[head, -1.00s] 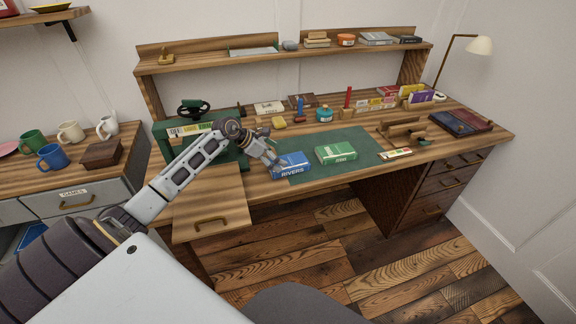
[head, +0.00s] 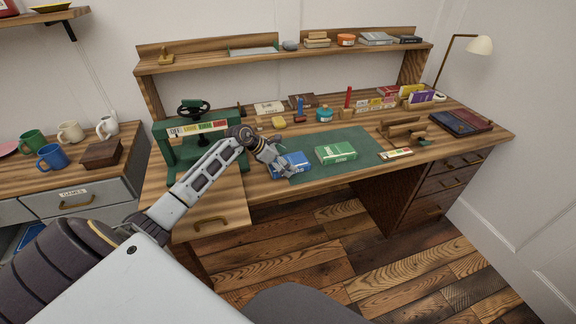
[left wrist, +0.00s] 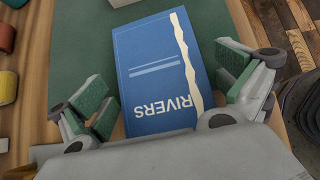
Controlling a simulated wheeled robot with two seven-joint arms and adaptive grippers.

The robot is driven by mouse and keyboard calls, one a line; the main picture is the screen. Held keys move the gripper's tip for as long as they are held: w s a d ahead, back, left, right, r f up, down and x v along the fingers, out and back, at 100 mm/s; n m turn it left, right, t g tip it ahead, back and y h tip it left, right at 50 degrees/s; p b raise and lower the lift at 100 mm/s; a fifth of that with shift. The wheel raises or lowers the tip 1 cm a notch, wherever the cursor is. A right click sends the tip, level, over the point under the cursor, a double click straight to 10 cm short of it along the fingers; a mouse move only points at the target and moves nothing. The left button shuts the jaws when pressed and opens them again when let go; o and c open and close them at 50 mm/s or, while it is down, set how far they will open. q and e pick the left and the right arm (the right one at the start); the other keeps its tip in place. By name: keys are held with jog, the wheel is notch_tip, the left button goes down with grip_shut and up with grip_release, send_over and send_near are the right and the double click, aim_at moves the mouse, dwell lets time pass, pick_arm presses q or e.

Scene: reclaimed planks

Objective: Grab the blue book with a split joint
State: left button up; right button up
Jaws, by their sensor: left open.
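The blue book (head: 298,160) titled RIVERS lies flat at the left front of the green mat (head: 350,137) on the desk. In the left wrist view the blue book (left wrist: 155,75) has a jagged cream split running along its spine edge beside the title. My left gripper (head: 285,170) is over the book's near left part and hides some of the title in the head view. In the left wrist view my left gripper (left wrist: 163,100) is open, with green-padded fingers on either side of the book. My right gripper is not in view.
A green book (head: 336,153) lies on the mat just right of the blue one. A green press (head: 190,150) stands at the left, close to my left arm. A wooden rack (head: 403,130) and a small striped card (head: 396,153) are farther right.

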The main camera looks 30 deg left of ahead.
pick_arm(q)
jog(key=shift+c, duration=0.3)
jog(key=c, duration=1)
jog(key=shift+r, duration=0.15)
jog(key=shift+r, duration=4.9)
